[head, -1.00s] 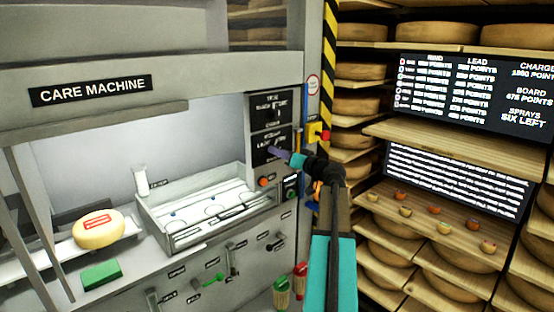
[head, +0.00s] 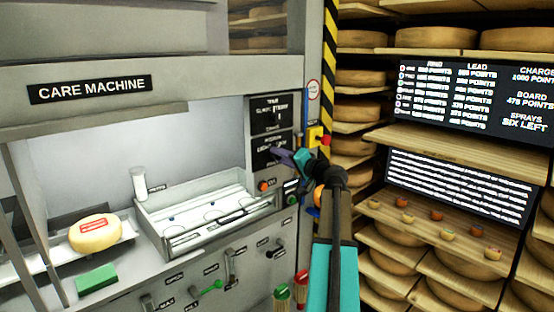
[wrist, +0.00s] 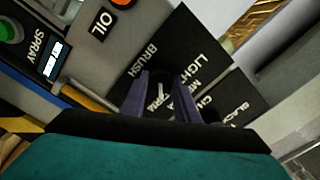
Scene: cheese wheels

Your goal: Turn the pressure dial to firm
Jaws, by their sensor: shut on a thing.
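The pressure dial (wrist: 161,88) is a small dark knob with a pale pointer mark, on a black label panel (head: 261,155) of the care machine. In the wrist view, the panel reads BRUSH and LIGHT, with other words partly covered. My gripper (wrist: 164,92) has its two purple fingers on either side of the knob and is shut on it. In the head view, my gripper (head: 283,157) reaches the lower black panel from the right, and its fingers hide the dial. I cannot tell which setting the pointer is at.
An upper black panel (head: 270,115) sits above. An orange button (head: 263,186) and a green button (head: 291,199) are below the dial. A red-and-yellow stop button (head: 319,137) is close right. A cheese wheel (head: 95,233), a green block (head: 97,278) and a tray (head: 190,240) are left.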

